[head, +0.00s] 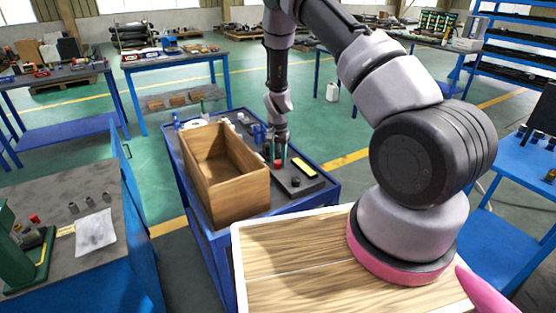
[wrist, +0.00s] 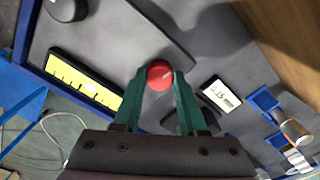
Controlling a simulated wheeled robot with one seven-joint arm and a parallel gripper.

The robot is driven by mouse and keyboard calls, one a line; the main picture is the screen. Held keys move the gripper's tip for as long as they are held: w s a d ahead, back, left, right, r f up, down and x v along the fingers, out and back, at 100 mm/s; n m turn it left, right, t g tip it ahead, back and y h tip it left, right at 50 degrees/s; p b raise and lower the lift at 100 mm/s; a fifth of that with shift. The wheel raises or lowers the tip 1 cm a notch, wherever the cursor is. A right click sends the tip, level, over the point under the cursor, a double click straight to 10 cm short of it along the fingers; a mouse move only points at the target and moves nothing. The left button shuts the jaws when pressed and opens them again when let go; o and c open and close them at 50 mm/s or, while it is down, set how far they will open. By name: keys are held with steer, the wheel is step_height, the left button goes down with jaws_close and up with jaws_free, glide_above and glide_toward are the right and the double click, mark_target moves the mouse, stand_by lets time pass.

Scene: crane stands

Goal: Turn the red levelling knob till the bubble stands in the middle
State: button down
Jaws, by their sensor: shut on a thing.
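The red levelling knob (wrist: 160,74) sits on a dark plate, between the green fingertips of my gripper (wrist: 158,80), which is shut on it. In the head view the red knob (head: 278,163) shows just below my gripper (head: 281,150). A yellow level vial in a black frame (wrist: 85,82) lies left of the knob in the wrist view. Its small pale bubble (wrist: 90,88) seems a little off the middle, toward the lower right end. In the head view the level (head: 304,168) is too small to read.
A black knob (wrist: 66,8) stands on the plate. A small white display (wrist: 219,93) with hard-to-read digits lies right of my fingers. An open wooden box (head: 222,180) stands beside the plate on the blue cart (head: 325,196). Blue parts (wrist: 265,99) lie near the edge.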

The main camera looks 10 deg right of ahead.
mark_target(278, 161)
stand_by(0.3)
steer(key=shift+c, duration=2.3)
jaws_free()
step_height(278, 161, up, 11)
steer(key=shift+f, duration=0.1)
